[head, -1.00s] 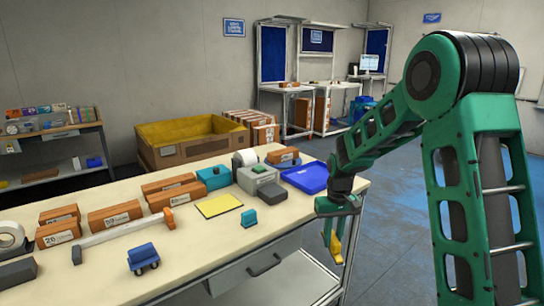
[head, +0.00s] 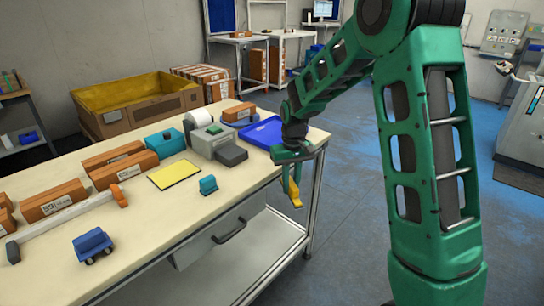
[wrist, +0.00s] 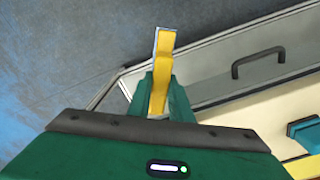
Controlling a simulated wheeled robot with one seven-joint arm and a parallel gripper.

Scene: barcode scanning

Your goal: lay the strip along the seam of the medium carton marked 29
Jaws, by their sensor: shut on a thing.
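Several brown cartons lie on the bench; the nearest readable one is marked 59 (head: 52,201). Another carton (head: 5,224) is cut off at the left edge, its label not readable. No carton marked 29 can be made out now.
A drawer handle (head: 229,231) juts from the front.

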